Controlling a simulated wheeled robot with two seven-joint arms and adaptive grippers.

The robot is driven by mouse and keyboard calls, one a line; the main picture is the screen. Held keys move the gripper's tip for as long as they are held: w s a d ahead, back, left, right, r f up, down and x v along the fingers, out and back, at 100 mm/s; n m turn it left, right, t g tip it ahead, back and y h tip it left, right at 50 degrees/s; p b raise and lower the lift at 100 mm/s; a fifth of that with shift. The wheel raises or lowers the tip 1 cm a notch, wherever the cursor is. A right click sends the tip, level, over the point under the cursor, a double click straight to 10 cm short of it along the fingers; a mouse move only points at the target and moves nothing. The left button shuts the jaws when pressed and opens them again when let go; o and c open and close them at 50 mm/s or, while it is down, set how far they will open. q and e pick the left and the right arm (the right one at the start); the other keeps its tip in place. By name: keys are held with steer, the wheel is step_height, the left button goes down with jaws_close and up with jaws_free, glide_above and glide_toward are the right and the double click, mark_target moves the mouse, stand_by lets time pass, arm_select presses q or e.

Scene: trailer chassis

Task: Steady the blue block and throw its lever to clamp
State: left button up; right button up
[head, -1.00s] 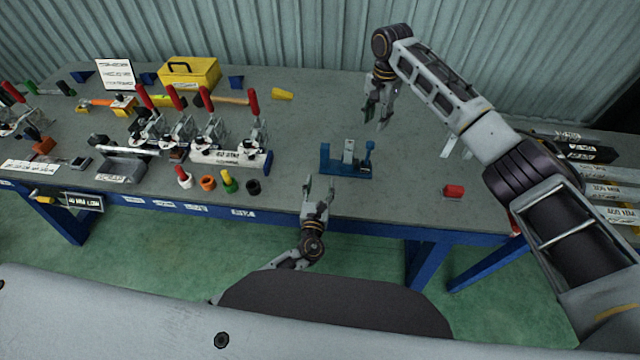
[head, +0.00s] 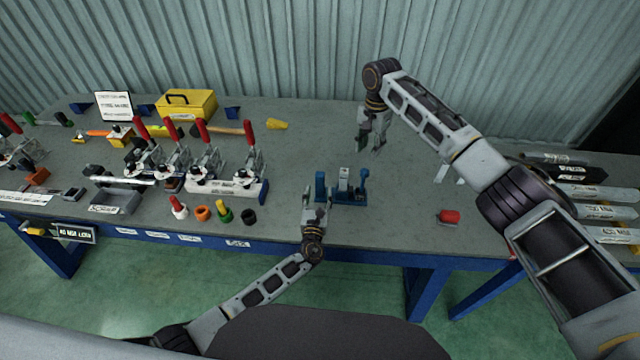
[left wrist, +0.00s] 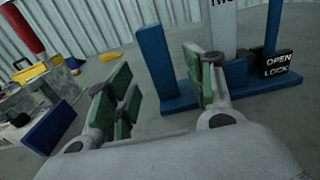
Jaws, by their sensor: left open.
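The blue block (head: 348,199) stands near the table's front edge, with a blue upright at its left end and a pale plate in the middle. Its blue lever (head: 364,179) stands upright at the right end. The left wrist view shows the block's left upright (left wrist: 158,62) and, beside the lever (left wrist: 273,28), a black "OPEN LOCK" label (left wrist: 277,64). My left gripper (head: 314,193) is open at the block's left end. In its wrist view the left upright shows between the green-padded fingers (left wrist: 158,92); contact is unclear. My right gripper (head: 371,149) is open and empty behind the block.
A row of red-handled toggle clamps (head: 205,160) stands to the left, with coloured cups (head: 203,213) in front. A yellow toolbox (head: 187,104) is at the back. A red cylinder (head: 449,216) lies to the right. The table around the block is mostly clear.

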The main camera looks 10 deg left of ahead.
mark_target(320, 187)
arm_select(q)
steer(key=shift+w, duration=3.05)
